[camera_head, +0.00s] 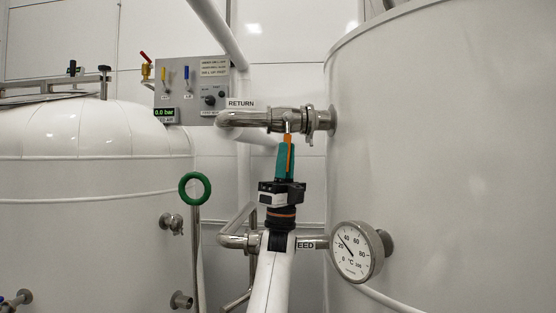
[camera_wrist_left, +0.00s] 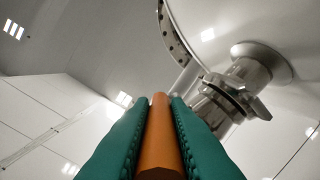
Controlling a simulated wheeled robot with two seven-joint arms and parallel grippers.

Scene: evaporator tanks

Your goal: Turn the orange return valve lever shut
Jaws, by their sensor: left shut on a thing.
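The orange return valve lever (camera_head: 288,150) hangs down from the steel return valve (camera_head: 287,120) on the pipe labelled RETURN in the head view. My left gripper (camera_head: 286,160) reaches up from below and is shut on the lever. In the left wrist view the lever (camera_wrist_left: 159,140) lies between the two green fingers of my left gripper (camera_wrist_left: 158,125), which press on both its sides. The valve and its pipe joint (camera_wrist_left: 232,92) show beyond the fingertips. The gripper hides part of the lever in the head view. My right gripper is in neither view.
A large white tank (camera_head: 440,150) stands at the right, with a round temperature gauge (camera_head: 352,250) low on it. A lower pipe (camera_head: 235,240) runs behind my left arm. A grey control panel (camera_head: 195,88) and a green handwheel (camera_head: 195,189) are to the left.

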